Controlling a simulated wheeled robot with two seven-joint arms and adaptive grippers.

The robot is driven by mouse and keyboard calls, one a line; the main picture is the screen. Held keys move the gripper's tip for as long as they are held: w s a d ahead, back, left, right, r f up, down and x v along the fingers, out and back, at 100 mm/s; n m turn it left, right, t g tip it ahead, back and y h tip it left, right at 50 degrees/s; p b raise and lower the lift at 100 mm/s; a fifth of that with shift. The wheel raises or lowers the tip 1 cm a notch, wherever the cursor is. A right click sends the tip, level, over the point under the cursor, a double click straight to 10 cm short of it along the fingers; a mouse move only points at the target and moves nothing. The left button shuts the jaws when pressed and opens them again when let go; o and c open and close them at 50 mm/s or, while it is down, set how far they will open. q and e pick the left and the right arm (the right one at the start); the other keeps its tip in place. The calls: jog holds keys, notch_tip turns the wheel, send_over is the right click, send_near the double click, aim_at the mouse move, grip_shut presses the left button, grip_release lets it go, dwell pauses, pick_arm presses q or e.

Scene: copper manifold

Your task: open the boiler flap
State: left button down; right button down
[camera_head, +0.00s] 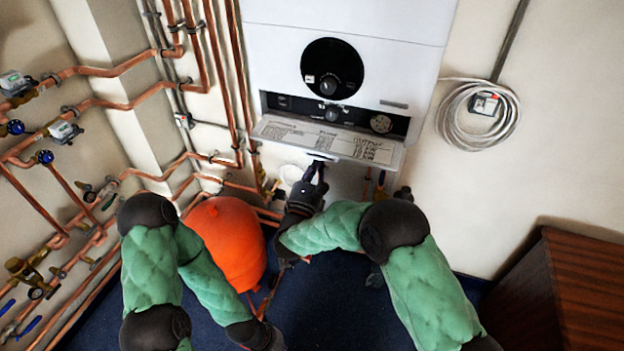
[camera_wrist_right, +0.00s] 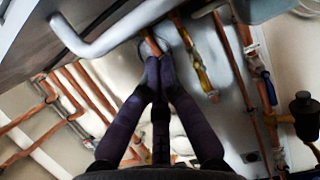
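The boiler (camera_head: 345,60) hangs white on the wall. Its flap (camera_head: 330,144) is folded down at the bottom front, with its printed inner face showing and the dark control strip (camera_head: 350,116) uncovered above it. My right gripper (camera_head: 316,168) points up just under the flap's front edge. In the right wrist view its fingers (camera_wrist_right: 158,68) come together at the tips with nothing seen between them. A pale curved bar (camera_wrist_right: 115,32) lies above the fingertips there; I cannot tell whether they touch it. My left gripper (camera_head: 265,340) hangs low near the floor, its fingers unclear.
An orange tank (camera_head: 228,240) stands between my arms. Copper pipes with valves (camera_head: 90,105) cover the left walls and pass below the boiler. A coiled grey cable (camera_head: 478,112) hangs right of the boiler. A brown wooden cabinet (camera_head: 565,290) stands at lower right.

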aim_at(314, 157)
jog(key=shift+s+a+r, duration=0.25)
jog(key=shift+s+r, duration=0.3)
jog(key=shift+s, duration=0.25)
jog(key=shift+s+a+r, duration=0.2)
jog(key=shift+s+r, duration=0.3)
jog(key=shift+s, duration=0.25)
jog(key=shift+s+a+r+g+y+b, duration=0.15)
jog(key=shift+s+r+g+y+b, duration=0.25)
jog(key=shift+r+g, duration=0.45)
jog(key=shift+s+a+r+g+y+b, duration=0.25)
jog(key=shift+s+r+g, duration=0.2)
jog(key=shift+g, duration=0.7)
jog(key=shift+d, duration=0.1)
